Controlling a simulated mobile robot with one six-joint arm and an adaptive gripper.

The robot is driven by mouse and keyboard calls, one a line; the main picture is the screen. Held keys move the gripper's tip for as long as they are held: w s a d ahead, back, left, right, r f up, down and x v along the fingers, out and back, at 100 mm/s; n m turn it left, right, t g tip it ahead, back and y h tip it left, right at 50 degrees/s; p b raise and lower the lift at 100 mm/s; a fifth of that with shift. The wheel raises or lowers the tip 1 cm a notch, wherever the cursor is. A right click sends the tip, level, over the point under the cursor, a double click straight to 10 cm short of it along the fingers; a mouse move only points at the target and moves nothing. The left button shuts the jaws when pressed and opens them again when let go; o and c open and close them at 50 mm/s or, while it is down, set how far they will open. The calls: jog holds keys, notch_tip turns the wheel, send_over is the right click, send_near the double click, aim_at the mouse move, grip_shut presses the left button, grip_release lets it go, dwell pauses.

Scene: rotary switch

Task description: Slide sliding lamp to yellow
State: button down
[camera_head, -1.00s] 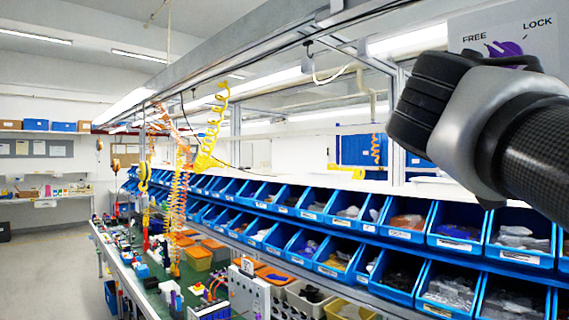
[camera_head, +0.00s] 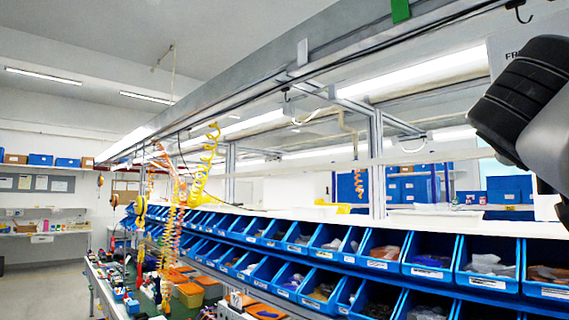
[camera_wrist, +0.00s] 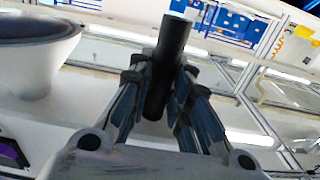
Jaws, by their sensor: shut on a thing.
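My gripper (camera_wrist: 160,105) is shut on a dark upright cylinder (camera_wrist: 173,42) in the wrist view, one finger on each side of it. The cylinder looks like a handle; what it joins to is hidden. A pale cone-shaped body with a dark round top (camera_wrist: 40,55), perhaps the sliding lamp's shade, is to the left of my fingers. In the head view my arm fills the right edge and my fingertips are out of sight. A green marker (camera_head: 401,10) is on the overhead rail (camera_head: 250,75), with a grey tab (camera_head: 302,52) farther along. I see no clear yellow marker on the rail.
A white panel lettered "FR" (camera_head: 508,52) is mostly hidden behind my arm. Rows of blue bins (camera_head: 430,255) run below the rail. Yellow coiled hoses (camera_head: 207,165) hang farther along. Open floor (camera_head: 45,285) shows at lower left.

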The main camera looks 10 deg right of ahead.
jog(key=shift+s, duration=0.1)
jog(key=c, duration=1.5)
grip_release()
jog(key=shift+s+d, duration=0.1)
jog(key=shift+d, duration=0.1)
jog(key=shift+o, duration=0.2)
jog(key=shift+a, duration=0.1)
jog(key=shift+s+a, duration=0.1)
jog(key=shift+a, duration=0.15)
jog(key=v, duration=1.1)
jog(key=shift+s, duration=0.2)
jog(key=shift+a, duration=0.1)
